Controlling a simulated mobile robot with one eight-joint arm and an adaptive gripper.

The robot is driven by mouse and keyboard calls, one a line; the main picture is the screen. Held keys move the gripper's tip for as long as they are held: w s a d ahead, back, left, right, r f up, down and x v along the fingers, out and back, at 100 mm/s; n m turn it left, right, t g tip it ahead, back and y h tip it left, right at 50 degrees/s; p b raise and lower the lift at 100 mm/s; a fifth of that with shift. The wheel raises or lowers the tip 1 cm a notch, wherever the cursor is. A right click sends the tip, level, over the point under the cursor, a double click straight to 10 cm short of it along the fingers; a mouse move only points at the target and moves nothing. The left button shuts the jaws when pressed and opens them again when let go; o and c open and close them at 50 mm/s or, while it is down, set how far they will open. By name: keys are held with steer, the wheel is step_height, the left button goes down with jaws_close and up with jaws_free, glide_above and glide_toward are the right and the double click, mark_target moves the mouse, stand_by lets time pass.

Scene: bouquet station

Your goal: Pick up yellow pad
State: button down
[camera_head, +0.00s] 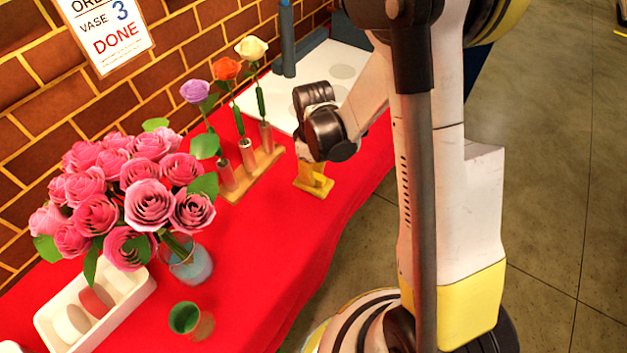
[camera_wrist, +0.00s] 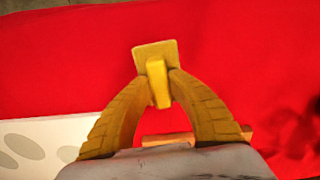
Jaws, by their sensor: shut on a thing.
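The yellow pad (camera_wrist: 153,50) shows in the wrist view as a small square plate with an upright bar. The yellow fingers of my gripper (camera_wrist: 159,78) are closed on the bar from both sides. In the head view the pad (camera_head: 314,189) is low over the red cloth, under my gripper (camera_head: 314,172), and the yellow fingers partly blend with it. I cannot tell whether the pad touches the cloth.
A wooden rack (camera_head: 251,176) with purple, orange and cream flowers stands left of my gripper. A white board (camera_head: 338,72) lies behind. A pink bouquet in a glass vase (camera_head: 190,266), a green cup (camera_head: 185,317) and a white tray (camera_head: 138,296) are nearer. The table's right edge is close.

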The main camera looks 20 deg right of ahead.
mark_target(316, 174)
steer(key=shift+r+p, duration=0.35)
steer(key=shift+r, duration=0.15)
steer(key=r, duration=0.1)
steer(key=r+p, duration=0.2)
steer(key=r, duration=0.1)
steer(key=shift+s+d, duration=0.15)
steer(key=shift+d, duration=0.2)
steer(key=s+d+r+p, duration=0.3)
steer(key=d+r, duration=0.3)
steer(key=d, duration=0.4)
steer(key=shift+s+d+p, duration=0.15)
steer(key=shift+d+p, duration=0.05)
steer(key=shift+p, duration=0.3)
